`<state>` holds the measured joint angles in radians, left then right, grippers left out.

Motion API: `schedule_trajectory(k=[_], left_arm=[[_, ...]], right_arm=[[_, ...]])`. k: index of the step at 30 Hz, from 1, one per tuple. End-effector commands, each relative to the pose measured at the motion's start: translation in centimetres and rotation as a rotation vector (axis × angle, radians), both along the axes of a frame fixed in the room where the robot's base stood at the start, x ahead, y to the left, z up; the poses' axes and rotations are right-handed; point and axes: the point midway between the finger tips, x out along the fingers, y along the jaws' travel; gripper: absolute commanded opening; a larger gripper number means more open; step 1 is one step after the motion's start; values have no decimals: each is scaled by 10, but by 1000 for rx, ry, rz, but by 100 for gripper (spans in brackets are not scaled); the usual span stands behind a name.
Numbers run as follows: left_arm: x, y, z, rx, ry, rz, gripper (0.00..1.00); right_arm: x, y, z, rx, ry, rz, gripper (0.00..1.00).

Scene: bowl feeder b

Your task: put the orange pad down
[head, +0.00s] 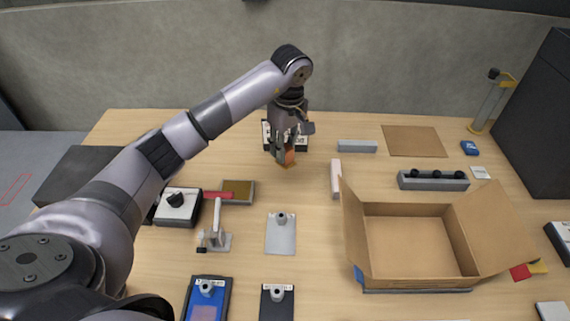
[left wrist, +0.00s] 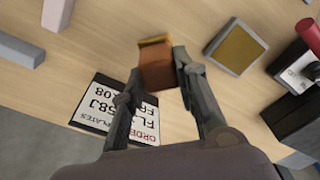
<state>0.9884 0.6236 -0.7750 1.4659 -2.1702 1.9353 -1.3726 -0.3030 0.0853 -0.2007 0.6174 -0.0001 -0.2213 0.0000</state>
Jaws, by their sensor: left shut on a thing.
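The orange pad (head: 289,157) is a small orange-brown block in the head view, low over or on the table near the back. It also shows in the left wrist view (left wrist: 157,68), with a lighter orange upper edge. My left gripper (head: 284,150) is shut on it, with one finger on each side. I cannot tell whether the pad touches the table. My right gripper is not in view.
A printed sign (left wrist: 112,105) lies close behind the pad. A shallow tray with a brown inside (head: 252,192) stands to the left front. A pale bar (head: 336,178) and an open cardboard box (head: 415,278) are to the right. Bare wood lies around the pad.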

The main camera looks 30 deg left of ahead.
Motion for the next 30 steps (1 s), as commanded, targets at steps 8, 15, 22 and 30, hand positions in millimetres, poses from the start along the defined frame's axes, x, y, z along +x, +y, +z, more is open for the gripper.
schedule_trajectory(k=[8,15,22,30], left_arm=[[0,0,-27,-1,-1,0,0],[-1,-1,-60,-2,3,-1,0],[0,0,-68,0,-1,-1,0],[0,0,-71,-1,-2,-1,32]], right_arm=[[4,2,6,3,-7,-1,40],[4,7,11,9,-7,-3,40],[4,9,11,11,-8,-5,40],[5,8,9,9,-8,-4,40]])
